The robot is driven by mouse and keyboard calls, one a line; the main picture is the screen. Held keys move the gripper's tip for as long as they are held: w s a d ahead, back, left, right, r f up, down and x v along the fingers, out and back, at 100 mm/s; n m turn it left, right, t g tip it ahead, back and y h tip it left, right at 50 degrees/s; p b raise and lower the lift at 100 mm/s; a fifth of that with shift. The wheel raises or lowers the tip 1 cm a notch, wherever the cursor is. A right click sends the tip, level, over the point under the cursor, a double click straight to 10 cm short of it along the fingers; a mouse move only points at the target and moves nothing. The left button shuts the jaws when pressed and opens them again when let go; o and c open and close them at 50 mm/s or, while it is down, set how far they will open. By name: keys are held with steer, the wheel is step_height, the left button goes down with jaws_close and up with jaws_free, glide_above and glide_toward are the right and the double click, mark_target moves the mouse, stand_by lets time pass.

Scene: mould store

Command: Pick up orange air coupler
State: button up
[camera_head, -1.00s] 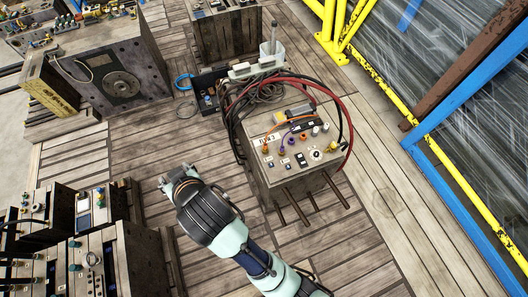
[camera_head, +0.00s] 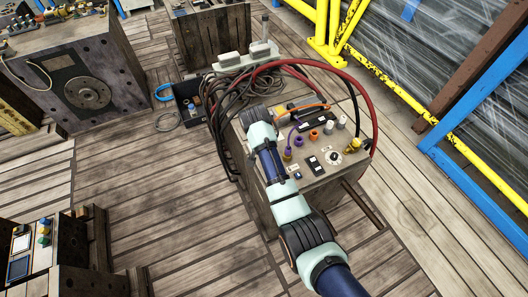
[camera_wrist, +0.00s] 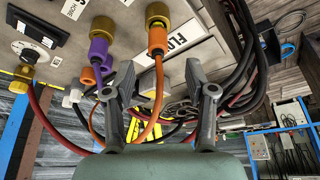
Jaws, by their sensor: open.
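The orange air coupler (camera_wrist: 157,38), with a brass collar, sits on the panel in the wrist view. Its orange hose (camera_wrist: 158,90) hangs down from it. My gripper (camera_wrist: 159,72) is open, with one finger on each side of the hose, just below the coupler. I cannot tell whether the fingers touch anything. In the head view my arm covers this coupler and the gripper's fingers. A purple coupler (camera_wrist: 99,50) with a brass collar is close left of it in the wrist view. A second orange fitting shows in the head view (camera_head: 314,135).
The control box (camera_head: 312,182) stands on a plank floor. Red hose (camera_head: 330,71) and a dark cable bundle (camera_head: 232,100) loop around it. A dark bin (camera_head: 187,105) lies behind. A yellow frame (camera_head: 327,30) stands at right.

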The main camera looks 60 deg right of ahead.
steer(key=shift+b+x, duration=0.35)
steer(key=shift+x, duration=0.6)
steer(key=b+x, duration=0.4)
steer(key=x, duration=0.1)
steer(key=shift+s+a+f, duration=0.1)
steer(key=shift+s+f, duration=0.1)
steer(key=shift+r, duration=0.1)
jaws_close()
